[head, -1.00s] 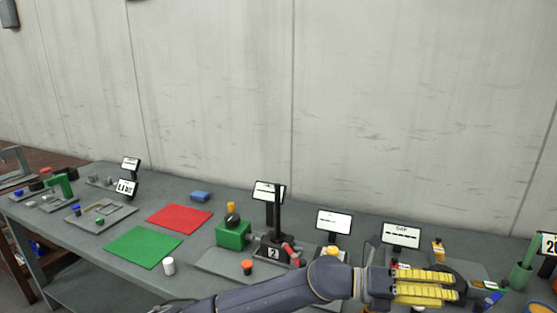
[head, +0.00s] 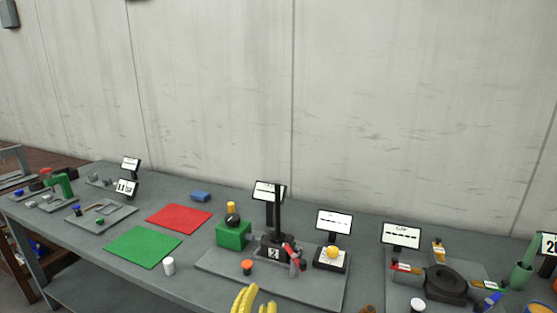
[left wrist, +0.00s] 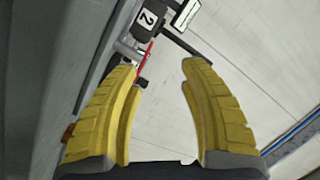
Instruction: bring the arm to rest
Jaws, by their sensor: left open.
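My left gripper (head: 255,300) shows only its yellow fingertips at the bottom edge of the head view, in front of the bench's middle. In the left wrist view its two yellow fingers (left wrist: 160,85) stand apart with nothing between them. The rest of the left arm is out of the head view. My right gripper is in neither view.
A grey bench (head: 90,255) runs along a pale wall. Near the gripper stand a press-like fixture marked 2 (head: 276,245), an orange-topped piece (head: 247,267) and a green block (head: 234,235). A green mat (head: 143,246) and red mat (head: 179,218) lie bare.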

